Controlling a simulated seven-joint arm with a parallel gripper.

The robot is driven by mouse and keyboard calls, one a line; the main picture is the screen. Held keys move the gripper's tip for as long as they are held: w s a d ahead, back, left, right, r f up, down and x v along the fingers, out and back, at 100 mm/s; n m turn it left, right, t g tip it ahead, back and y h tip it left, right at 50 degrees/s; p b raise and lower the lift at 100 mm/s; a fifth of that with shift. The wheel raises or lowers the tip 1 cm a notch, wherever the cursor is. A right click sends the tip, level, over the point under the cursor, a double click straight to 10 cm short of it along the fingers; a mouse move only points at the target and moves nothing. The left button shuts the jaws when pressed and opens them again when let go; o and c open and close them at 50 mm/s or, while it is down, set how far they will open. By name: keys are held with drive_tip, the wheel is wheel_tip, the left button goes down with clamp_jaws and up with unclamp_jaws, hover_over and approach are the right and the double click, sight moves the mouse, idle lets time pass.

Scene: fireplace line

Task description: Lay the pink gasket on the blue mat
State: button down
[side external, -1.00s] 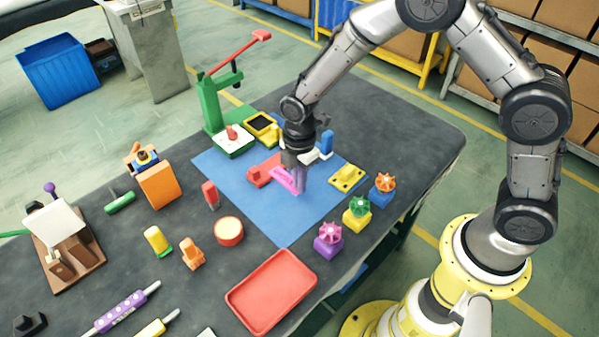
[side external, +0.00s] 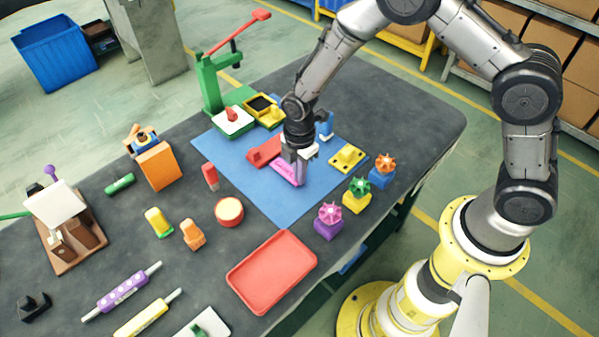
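The pink gasket (side external: 284,173) is at my gripper's fingertips, over the middle-right part of the blue mat (side external: 285,205). My gripper (side external: 298,172) points down and appears shut on the gasket's right side. The gasket is low, at or just above the mat; I cannot tell whether it touches. The fingers hide part of it.
A red block (side external: 263,151) sits close behind the gasket. A blue part (side external: 325,128) and a yellow plate (side external: 346,158) are to the right. A green press (side external: 212,85) stands behind. A red tray (side external: 272,270) lies in front. The mat's front corner is clear.

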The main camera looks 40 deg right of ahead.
drive_tip(key=shift+f, duration=0.45)
drive_tip(key=c, duration=1)
unclamp_jaws()
drive_tip(key=shift+r, duration=0.1)
wheel_tip(320, 180, up, 14)
drive_tip(key=shift+f, duration=0.15)
